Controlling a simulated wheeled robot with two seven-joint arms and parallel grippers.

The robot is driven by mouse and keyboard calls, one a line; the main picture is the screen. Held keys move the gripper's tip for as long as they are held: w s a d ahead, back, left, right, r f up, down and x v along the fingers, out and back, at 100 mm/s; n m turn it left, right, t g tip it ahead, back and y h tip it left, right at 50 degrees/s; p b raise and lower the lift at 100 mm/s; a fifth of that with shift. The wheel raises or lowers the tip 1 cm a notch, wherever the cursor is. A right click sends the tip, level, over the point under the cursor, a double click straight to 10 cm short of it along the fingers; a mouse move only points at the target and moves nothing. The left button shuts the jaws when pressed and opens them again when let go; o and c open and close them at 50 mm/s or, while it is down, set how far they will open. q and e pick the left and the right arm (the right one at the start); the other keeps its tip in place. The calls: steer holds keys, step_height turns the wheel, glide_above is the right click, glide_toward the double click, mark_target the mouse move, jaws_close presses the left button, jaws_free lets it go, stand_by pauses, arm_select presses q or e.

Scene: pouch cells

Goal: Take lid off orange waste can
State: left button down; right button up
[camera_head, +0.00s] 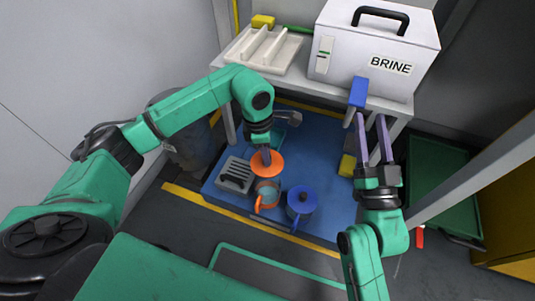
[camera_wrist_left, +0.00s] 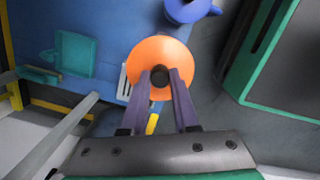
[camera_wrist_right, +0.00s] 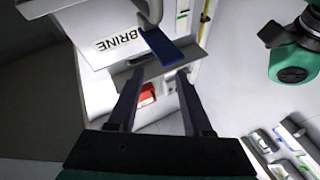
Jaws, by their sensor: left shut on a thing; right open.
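The orange lid (camera_head: 267,166) is a round disc with a dark knob. My left gripper (camera_head: 265,151) is shut on this knob; in the left wrist view the lid (camera_wrist_left: 178,53) lies beyond the fingertips (camera_wrist_left: 160,74). The orange waste can (camera_head: 266,196), with a side handle, stands on the blue mat. Its grey inside shows in the head view, and the lid appears apart from its mouth, higher and behind it. The can is hidden behind the lid in the left wrist view. My right gripper (camera_head: 371,118) is open and empty near the white box's shelf.
A blue lidded can (camera_head: 301,200) stands right of the orange can on the blue mat (camera_head: 332,228). A grey slotted holder (camera_head: 236,176) lies to the left. A white BRINE box (camera_head: 375,45) and white tray (camera_head: 263,50) sit on the shelf. A blue lever (camera_head: 358,91) is close to my right fingertips.

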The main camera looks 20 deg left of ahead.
arm_select(q)
steer(key=shift+r+p, duration=0.35)
steer(key=shift+r, duration=0.3)
steer(key=shift+r+p, duration=0.5)
steer(key=shift+r, duration=0.15)
arm_select(e)
steer(key=s+a+f+m+g+h, duration=0.1)
steer(key=s+f+g, duration=0.2)
steer(key=f, duration=0.6)
steer(key=s+f+g, duration=0.3)
steer(key=f, duration=0.6)
arm_select(q)
step_height(320, 180, up, 3)
steer(key=shift+r+p, duration=0.1)
steer(key=shift+p, duration=1.15)
steer(key=shift+r+p, duration=0.7)
steer(key=shift+r, duration=0.2)
steer(key=shift+r+p, duration=0.3)
steer(key=shift+r, duration=0.2)
steer(key=shift+f, duration=0.1)
arm_select(e)
steer(key=s+f+g+h, duration=0.1)
steer(key=s+f+g, duration=0.3)
steer(key=s, duration=0.3)
steer(key=shift+s+d, duration=0.15)
steer(key=shift+s, duration=0.05)
